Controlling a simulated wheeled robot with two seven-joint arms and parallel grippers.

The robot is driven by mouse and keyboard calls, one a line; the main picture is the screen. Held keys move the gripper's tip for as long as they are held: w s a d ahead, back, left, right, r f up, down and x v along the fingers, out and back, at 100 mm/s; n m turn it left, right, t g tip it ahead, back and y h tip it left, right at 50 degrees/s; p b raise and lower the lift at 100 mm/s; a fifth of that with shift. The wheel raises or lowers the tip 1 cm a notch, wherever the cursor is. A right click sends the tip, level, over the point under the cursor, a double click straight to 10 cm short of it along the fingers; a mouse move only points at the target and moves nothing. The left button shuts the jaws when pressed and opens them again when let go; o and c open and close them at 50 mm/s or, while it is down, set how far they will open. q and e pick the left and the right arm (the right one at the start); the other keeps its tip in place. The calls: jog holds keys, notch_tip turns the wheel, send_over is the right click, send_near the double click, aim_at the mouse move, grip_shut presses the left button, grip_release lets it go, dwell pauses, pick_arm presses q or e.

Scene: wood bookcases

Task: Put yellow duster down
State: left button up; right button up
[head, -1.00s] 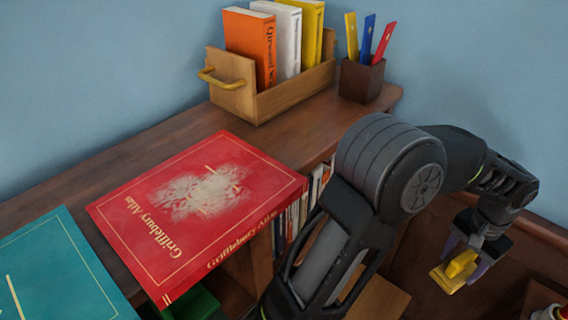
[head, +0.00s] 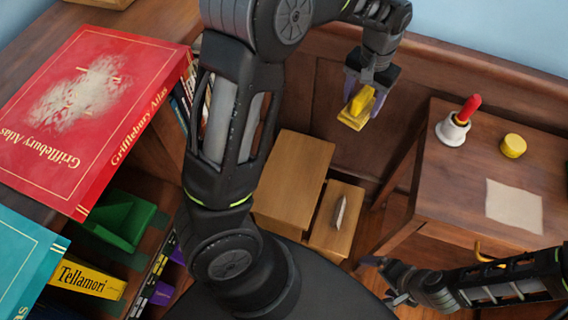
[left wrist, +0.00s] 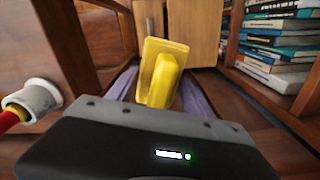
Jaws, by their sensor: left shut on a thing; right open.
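The yellow duster (head: 358,106) is a yellow block with a raised grip. My left gripper (head: 366,98) is shut on it and holds it in the air, left of the small wooden table (head: 437,190). In the left wrist view the duster (left wrist: 162,70) sits between the purple-grey fingers, its grip towards the camera. My right gripper (head: 396,292) is open and empty at the lower right, low in front of the table.
The table carries a white bell-shaped thing with a red handle (head: 453,130), a yellow round thing (head: 513,145) and a pale square sheet (head: 513,205). A dusty red atlas (head: 90,110) lies on the bookcase at left. Wooden boxes (head: 292,185) stand below.

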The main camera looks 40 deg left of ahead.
pick_arm(q)
jog(key=s+a+f+n+b, duration=0.1)
jog(key=s+a+f+b, duration=0.2)
jog(key=f, duration=0.4)
jog(key=s+a+f+n+b, duration=0.1)
jog(key=s+a+f+b, duration=0.2)
jog(key=f, duration=0.5)
jog(key=s+a+f+n+b, duration=0.1)
jog(key=s+a+f+b, duration=0.2)
jog(key=f, duration=0.4)
jog(key=shift+s+a+f+n, duration=0.35)
jog(key=shift+s+a, duration=0.25)
jog(key=shift+a, duration=0.6)
jog(key=shift+f, duration=0.1)
jog(key=shift+f+b, duration=0.7)
jog(key=shift+f, duration=2.35)
jog(key=shift+f+b, duration=0.35)
jog(key=shift+f, duration=1.55)
jog(key=shift+f, duration=0.1)
